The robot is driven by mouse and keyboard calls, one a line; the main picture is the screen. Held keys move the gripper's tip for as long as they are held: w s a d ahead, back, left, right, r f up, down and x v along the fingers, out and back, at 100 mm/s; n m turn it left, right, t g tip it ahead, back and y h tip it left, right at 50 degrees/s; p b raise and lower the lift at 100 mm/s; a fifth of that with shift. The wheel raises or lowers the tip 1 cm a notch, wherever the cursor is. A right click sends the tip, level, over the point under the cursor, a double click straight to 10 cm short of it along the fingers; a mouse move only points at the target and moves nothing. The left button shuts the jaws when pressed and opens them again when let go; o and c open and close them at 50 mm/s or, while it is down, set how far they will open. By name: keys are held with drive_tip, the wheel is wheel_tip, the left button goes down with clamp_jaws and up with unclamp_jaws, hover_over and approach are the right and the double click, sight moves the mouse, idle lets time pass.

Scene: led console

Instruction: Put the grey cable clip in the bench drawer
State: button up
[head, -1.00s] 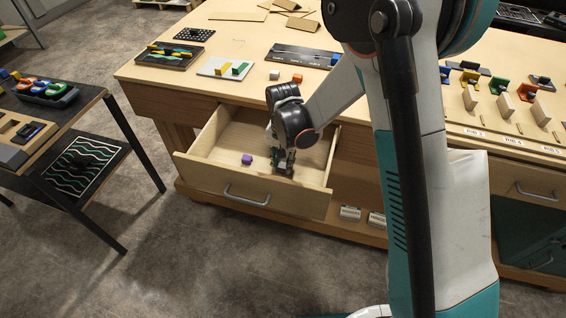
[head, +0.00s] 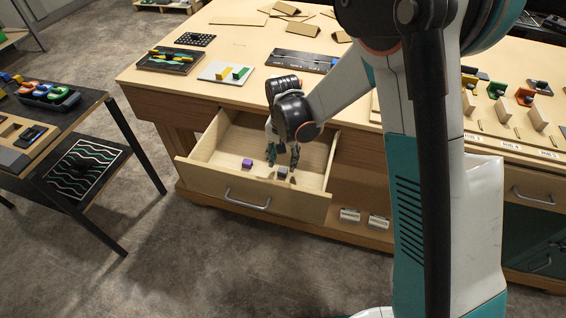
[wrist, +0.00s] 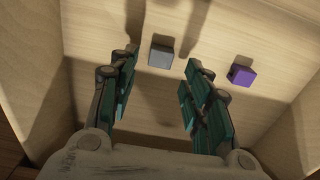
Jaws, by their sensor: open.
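The bench drawer (head: 222,182) is pulled out from the wooden bench. The grey cable clip (head: 282,171) lies on the drawer floor, to the right of a purple block; it also shows in the wrist view (wrist: 161,55). My gripper (head: 283,163) is inside the drawer's opening, above the floor, with its fingers spread. In the wrist view my gripper (wrist: 158,80) is open and empty, and the grey clip lies beyond the gap between the fingertips, apart from both fingers.
The purple block (wrist: 242,75) lies on the drawer floor beside the clip; it also shows in the head view (head: 247,163). The drawer walls stand close around my gripper. Several coloured pieces sit on the bench top (head: 262,95). A dark side table (head: 85,115) stands at left.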

sight(283, 169)
drive_tip(key=s+d+r+n+t+p, duration=0.1)
drive_tip(key=s+d+r, duration=0.15)
drive_tip(key=r, duration=0.45)
drive_tip(key=s+d+r+t, duration=0.1)
drive_tip(key=s+d+r, duration=0.15)
drive_tip(key=r, duration=0.55)
drive_tip(key=s+d+r+n+t+p, duration=0.1)
drive_tip(key=s+d+r, duration=0.1)
drive_tip(key=d+r, duration=0.35)
drive_tip(key=s+d+r+n+t, duration=0.1)
drive_tip(key=s+d+r+t, duration=0.1)
drive_tip(key=s, duration=0.5)
drive_tip(key=s+d+r+n+t, duration=0.1)
drive_tip(key=s+d+r+t, duration=0.1)
drive_tip(key=s, duration=0.5)
drive_tip(key=shift+d+r, duration=0.8)
drive_tip(key=shift+d, duration=0.15)
drive_tip(key=shift+s, duration=0.1)
